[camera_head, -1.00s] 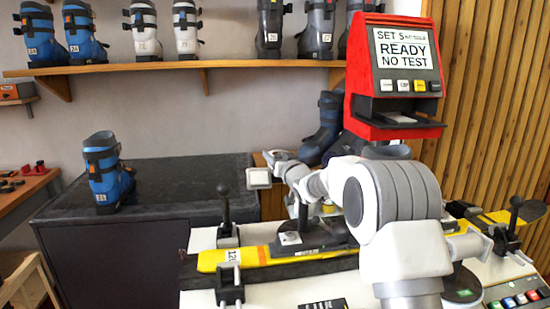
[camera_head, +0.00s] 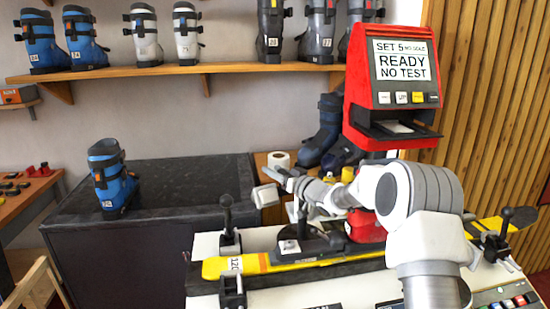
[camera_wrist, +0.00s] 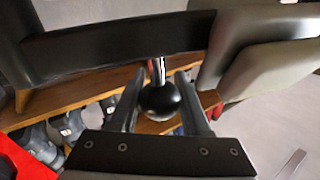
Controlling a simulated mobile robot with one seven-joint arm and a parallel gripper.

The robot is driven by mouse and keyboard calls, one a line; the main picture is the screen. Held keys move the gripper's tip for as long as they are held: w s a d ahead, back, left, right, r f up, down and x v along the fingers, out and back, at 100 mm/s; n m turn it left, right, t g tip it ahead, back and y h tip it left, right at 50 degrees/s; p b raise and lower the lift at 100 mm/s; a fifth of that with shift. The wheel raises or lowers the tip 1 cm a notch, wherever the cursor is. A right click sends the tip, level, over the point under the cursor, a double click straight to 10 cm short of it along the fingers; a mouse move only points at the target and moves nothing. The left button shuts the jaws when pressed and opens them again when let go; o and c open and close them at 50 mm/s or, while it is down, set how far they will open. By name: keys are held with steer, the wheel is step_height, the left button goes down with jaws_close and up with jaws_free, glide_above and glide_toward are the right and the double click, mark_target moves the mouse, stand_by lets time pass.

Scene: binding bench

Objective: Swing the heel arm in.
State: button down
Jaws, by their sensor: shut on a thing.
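In the wrist view, my gripper (camera_wrist: 160,104) is shut on a black ball knob (camera_wrist: 158,103) with a short shiny stem. The stem runs up to a wide black bar (camera_wrist: 120,38) across the top of that picture; I cannot tell for certain that this is the heel arm. In the head view, a yellow ski (camera_head: 345,258) lies along the bench, with a dark binding (camera_head: 310,243) on it. My arm reaches in from the right above the ski. My fingers and the knob are too small and covered to make out there.
Black clamps hold the ski near its left end (camera_head: 232,291) and right end (camera_head: 497,240). The red tester (camera_head: 375,85) reads "READY NO TEST". A blue boot (camera_head: 112,180) stands on the dark cabinet (camera_head: 170,180) at left. Several boots line the shelf (camera_head: 215,70).

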steer(key=shift+s+d+n+g+y+p, duration=0.15)
steer(key=shift+s+n+g+y+p, duration=0.35)
steer(key=shift+n+g+y+p, duration=0.3)
steer(key=shift+s+d+n+g+y+p, duration=0.15)
steer(key=shift+s+n+g+y+p, duration=0.45)
steer(key=shift+p, duration=0.35)
steer(key=shift+w, duration=0.1)
steer(key=shift+c, duration=1.9)
jaws_free()
steer(key=v, duration=1.2)
steer(key=shift+b, duration=0.45)
